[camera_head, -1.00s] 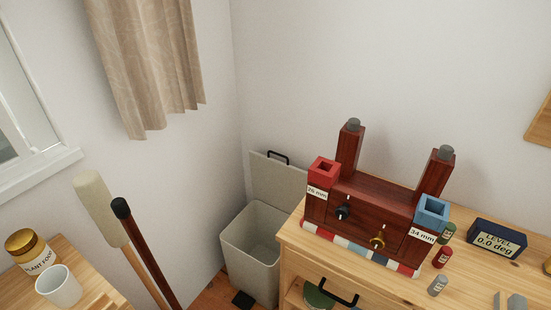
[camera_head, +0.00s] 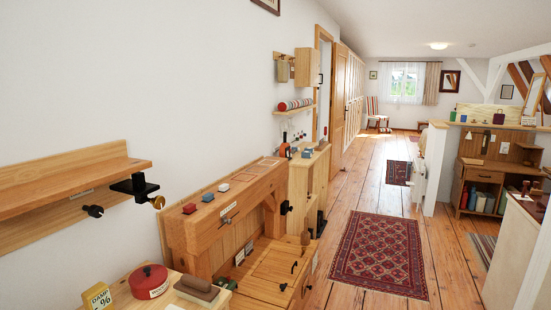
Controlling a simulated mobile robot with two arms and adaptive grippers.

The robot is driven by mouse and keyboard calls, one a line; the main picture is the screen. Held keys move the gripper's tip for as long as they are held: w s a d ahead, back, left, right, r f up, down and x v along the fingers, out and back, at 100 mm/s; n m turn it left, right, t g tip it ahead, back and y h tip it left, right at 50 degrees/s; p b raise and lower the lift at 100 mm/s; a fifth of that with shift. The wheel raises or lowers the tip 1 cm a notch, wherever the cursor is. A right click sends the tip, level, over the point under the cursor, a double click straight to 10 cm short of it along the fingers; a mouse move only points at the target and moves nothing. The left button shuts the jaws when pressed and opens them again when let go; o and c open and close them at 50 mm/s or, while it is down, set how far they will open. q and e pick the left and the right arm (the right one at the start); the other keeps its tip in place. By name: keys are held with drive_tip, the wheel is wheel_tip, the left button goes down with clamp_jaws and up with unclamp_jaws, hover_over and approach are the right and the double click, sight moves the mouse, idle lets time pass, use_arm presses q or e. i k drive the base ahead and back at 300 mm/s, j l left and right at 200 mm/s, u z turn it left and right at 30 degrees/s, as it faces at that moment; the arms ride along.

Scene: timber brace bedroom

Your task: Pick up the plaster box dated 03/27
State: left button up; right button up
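I cannot make out a plaster box dated 03/27 anywhere in the head view; no such date is readable. Small boxes and blocks stand on several shelves and benches, too small to read. Neither of my grippers is in view.
A low wooden top at the bottom left bears a yellow damp meter (camera_head: 97,297), a red round tin (camera_head: 149,281) and a sanding block (camera_head: 196,289). A workbench (camera_head: 225,212) lines the left wall. The plank floor with a red patterned rug (camera_head: 378,250) is open ahead.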

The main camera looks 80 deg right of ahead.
sight(305, 154)
drive_tip(key=z, duration=2.9)
drive_tip(key=i+l+z, duration=0.3)
drive_tip(key=i, duration=0.25)
drive_tip(key=i+z, duration=0.35)
drive_tip(key=i, duration=0.15)
drive_tip(key=i+l, duration=0.1)
drive_tip(key=i, duration=2.3)
drive_tip(key=i+u, duration=0.15)
drive_tip(key=i, duration=0.6)
drive_tip(key=i+l+u, duration=0.15)
drive_tip(key=i, duration=0.6)
